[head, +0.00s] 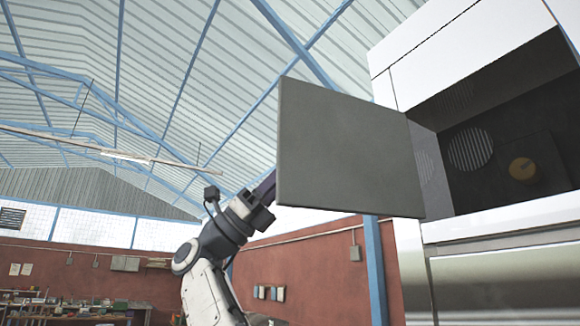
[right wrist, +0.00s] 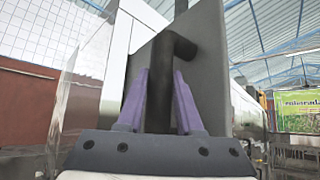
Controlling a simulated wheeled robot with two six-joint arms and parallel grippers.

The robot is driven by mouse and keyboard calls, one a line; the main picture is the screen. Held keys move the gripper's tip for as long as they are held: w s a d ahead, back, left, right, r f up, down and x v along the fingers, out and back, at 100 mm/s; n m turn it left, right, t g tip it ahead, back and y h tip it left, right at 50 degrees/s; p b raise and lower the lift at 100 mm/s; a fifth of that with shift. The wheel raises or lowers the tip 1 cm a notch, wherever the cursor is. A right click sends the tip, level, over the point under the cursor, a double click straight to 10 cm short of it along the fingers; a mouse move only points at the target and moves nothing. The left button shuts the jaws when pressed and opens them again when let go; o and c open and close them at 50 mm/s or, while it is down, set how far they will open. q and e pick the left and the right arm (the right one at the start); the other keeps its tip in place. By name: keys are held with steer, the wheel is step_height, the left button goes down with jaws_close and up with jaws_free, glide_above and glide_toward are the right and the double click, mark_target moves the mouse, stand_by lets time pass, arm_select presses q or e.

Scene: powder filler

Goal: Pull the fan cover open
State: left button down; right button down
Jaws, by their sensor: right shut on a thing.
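The fan cover (head: 345,150) is a flat grey panel standing swung out from the white machine (head: 460,235). Its right edge is by the machine's dark opening (head: 500,150). My right arm reaches up at the left of the cover; its gripper (head: 265,188) is partly hidden behind the cover's left edge. In the right wrist view my right gripper (right wrist: 161,72), with purple fingers, is shut on the black handle (right wrist: 160,95) of the cover, whose dark panel (right wrist: 208,60) rises behind. My left gripper is not in view.
Inside the opening are a round vent (head: 469,150) and a yellow round part (head: 522,169). A blue post (head: 375,270) stands below the cover. A cluttered workbench (head: 75,310) is far off at lower left. The space left of the cover looks clear.

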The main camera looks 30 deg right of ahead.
steer(key=shift+f, duration=0.15)
steer(key=c, duration=0.6)
jaws_free()
steer(key=shift+d, duration=0.1)
steer(key=shift+w+a+f, duration=0.25)
steer(key=b+v, duration=0.2)
steer(key=v, duration=0.7)
steer(key=shift+w+a+f, duration=0.1)
steer(key=shift+a+f, duration=0.1)
